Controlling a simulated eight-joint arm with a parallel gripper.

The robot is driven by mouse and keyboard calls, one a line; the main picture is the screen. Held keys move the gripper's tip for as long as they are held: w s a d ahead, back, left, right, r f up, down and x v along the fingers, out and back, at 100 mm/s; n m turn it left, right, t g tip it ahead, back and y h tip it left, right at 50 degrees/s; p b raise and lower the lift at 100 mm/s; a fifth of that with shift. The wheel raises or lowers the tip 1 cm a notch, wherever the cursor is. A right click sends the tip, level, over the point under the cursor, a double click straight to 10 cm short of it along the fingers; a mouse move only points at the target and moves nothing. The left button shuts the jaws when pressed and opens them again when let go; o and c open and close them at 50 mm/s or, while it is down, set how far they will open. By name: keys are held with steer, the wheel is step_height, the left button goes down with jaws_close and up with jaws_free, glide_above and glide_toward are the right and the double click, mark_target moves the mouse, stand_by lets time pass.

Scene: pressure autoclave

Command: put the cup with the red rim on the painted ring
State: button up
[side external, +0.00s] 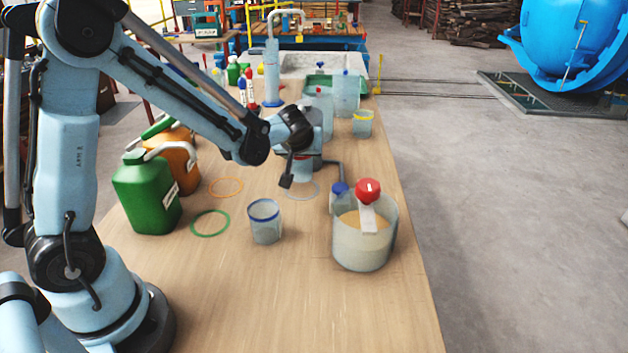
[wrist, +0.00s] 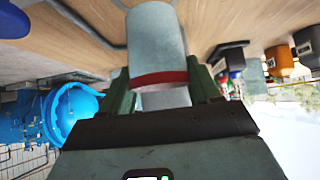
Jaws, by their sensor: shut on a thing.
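The cup with the red rim (wrist: 157,50) is a pale, translucent cup held between the two fingers of my gripper (wrist: 162,90) in the wrist view, which shows the scene upside down. In the side external view my gripper (side external: 300,160) is over the far middle of the table and partly hides the cup. A pale grey ring (side external: 316,192) lies on the table just below my gripper. An orange ring (side external: 226,178) and a green ring (side external: 193,222) lie to its left, both bare. I cannot tell whether the cup touches the table.
A blue-rimmed cup (side external: 265,229) stands in front of my gripper. A large beaker (side external: 362,253) with a red-topped thing and a blue-capped bottle (side external: 339,197) stand to the right. Green (side external: 145,195) and orange (side external: 184,160) jugs stand left; a yellow-rimmed cup (side external: 362,127) stands behind.

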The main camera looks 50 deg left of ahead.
mark_target(300, 161)
steer(key=shift+f, duration=1.75)
steer(key=o, duration=1.1)
steer(key=shift+f, duration=0.1)
steer(key=shift+s+d+r, duration=0.15)
steer(key=shift+d+r, duration=0.05)
steer(key=shift+r, duration=0.1)
steer(key=v, duration=1.1)
steer(key=shift+s+d+r+m+t+h, duration=0.2)
steer(key=shift+s+d+m+h, duration=0.75)
steer(key=shift+s+m, duration=0.75)
steer(key=shift+s+d+r+m+t+h, duration=0.1)
steer(key=shift+s+d+r+m+h, duration=0.4)
steer(key=shift+s+m+h, duration=1.15)
steer(key=shift+s+d+r+m+t+h, duration=0.1)
steer(key=shift+s+d+m+h, duration=0.75)
steer(key=shift+s, duration=1.45)
